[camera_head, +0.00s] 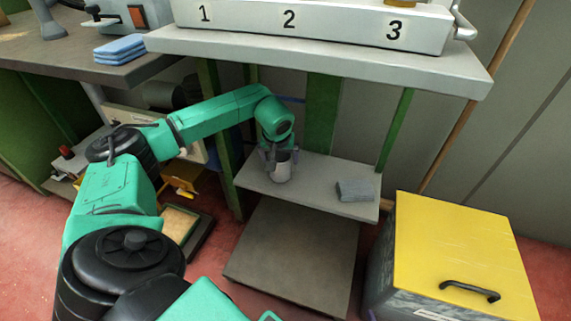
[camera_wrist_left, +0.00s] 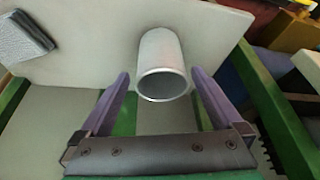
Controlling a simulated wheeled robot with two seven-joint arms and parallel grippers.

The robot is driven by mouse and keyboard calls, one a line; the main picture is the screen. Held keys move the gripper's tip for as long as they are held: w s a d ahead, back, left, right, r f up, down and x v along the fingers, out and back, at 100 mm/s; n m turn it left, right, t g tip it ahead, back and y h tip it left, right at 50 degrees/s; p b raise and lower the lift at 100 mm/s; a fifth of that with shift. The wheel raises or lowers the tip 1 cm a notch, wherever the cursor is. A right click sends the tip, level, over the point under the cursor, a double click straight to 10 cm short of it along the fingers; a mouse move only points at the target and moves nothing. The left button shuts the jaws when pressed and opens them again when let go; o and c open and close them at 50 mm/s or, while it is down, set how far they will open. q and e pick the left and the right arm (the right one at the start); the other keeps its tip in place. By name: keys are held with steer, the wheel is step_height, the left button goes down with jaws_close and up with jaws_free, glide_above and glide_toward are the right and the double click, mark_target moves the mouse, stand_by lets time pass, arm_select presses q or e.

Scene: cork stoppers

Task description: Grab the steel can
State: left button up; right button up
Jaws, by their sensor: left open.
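The steel can (camera_head: 281,170) stands upright on the grey middle shelf under the numbered unit. In the left wrist view the can (camera_wrist_left: 162,62) shows its open round rim, and it looks empty. My left gripper (camera_head: 281,158) is open, with its fingers on either side of the can in the head view. In the left wrist view the fingers of the left gripper (camera_wrist_left: 160,85) lie left and right of the can's rim, with gaps visible. Whether a finger touches the can cannot be told. My right gripper is not in view.
A folded grey cloth (camera_head: 355,190) lies on the shelf (camera_head: 315,175) right of the can. Green posts (camera_head: 396,130) and the upper counter (camera_head: 320,60) frame the space. A yellow-lidded box (camera_head: 460,250) stands at the right. Blue cloths (camera_head: 119,49) lie on the left bench.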

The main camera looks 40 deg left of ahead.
arm_select(q)
steer(key=x, duration=0.2)
steer(key=shift+w+a+f+b, duration=0.1)
steer(key=shift+f+b, duration=0.2)
steer(key=shift+f, duration=0.1)
steer(key=b+x, duration=0.2)
steer(key=x, duration=0.3)
steer(key=shift+w+a, duration=0.1)
steer(key=shift+a, duration=0.1)
steer(key=shift+r, duration=0.1)
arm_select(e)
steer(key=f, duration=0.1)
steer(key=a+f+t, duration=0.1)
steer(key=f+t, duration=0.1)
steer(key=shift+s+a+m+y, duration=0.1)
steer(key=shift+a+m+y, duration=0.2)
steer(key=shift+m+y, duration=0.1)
arm_select(q)
steer(key=c, duration=1.3)
